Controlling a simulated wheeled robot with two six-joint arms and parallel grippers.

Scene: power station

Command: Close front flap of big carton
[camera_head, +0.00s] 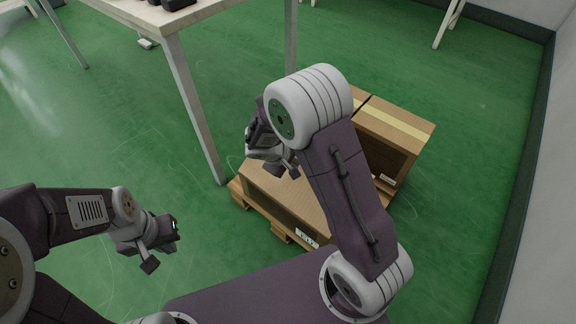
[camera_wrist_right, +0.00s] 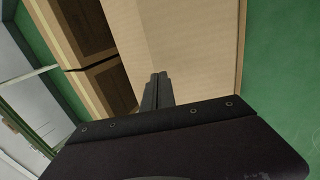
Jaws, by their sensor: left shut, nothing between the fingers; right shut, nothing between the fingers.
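The big carton (camera_head: 290,206) is a brown cardboard box, low on a wooden pallet (camera_head: 238,190). My right arm crosses in front of it and hides part of it. A broad cardboard panel (camera_wrist_right: 195,45) fills much of the right wrist view; I cannot tell whether it is the front flap or another part. My right gripper (camera_head: 283,172) is over the carton's far left part. Its fingers (camera_wrist_right: 157,92) are shut and empty, pointing at the cardboard; contact is unclear. My left gripper (camera_head: 161,247) is shut and empty, left of the carton and apart from it.
A taped carton (camera_head: 398,128) stands behind the carton, partly hidden by my right arm. A white table's leg (camera_head: 197,110) rises close to the pallet's left side. A wall (camera_head: 540,190) runs along the right. Green floor (camera_head: 465,150) is clear between wall and cartons.

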